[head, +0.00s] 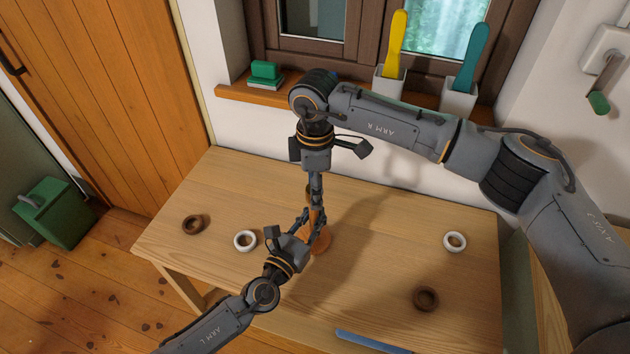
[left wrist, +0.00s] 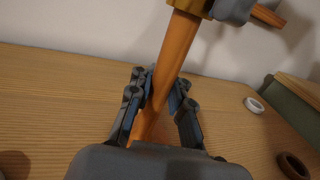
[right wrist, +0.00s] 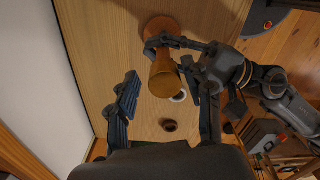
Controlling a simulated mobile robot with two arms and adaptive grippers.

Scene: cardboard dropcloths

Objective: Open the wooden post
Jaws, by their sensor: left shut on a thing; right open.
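The wooden post is an orange-brown upright on a round base (head: 320,243) on the table. My left gripper (head: 312,228) is shut on the post's lower shaft, which also shows between its fingers in the left wrist view (left wrist: 170,70). A brass-coloured part (left wrist: 190,6) sits higher on the post, and a wooden piece (left wrist: 268,15) sticks out sideways near it. My right gripper (right wrist: 166,95) is open and points down over the post's top (right wrist: 164,76), with its fingers on either side and visible gaps. The head view partly hides the post behind my grippers.
White rings (head: 245,240) (head: 455,241) and brown rings (head: 193,224) (head: 426,298) lie apart on the wooden table (head: 380,270). A blue strip (head: 370,341) lies at the front edge. Behind, the sill holds white cups (head: 458,102) and a green block (head: 266,72).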

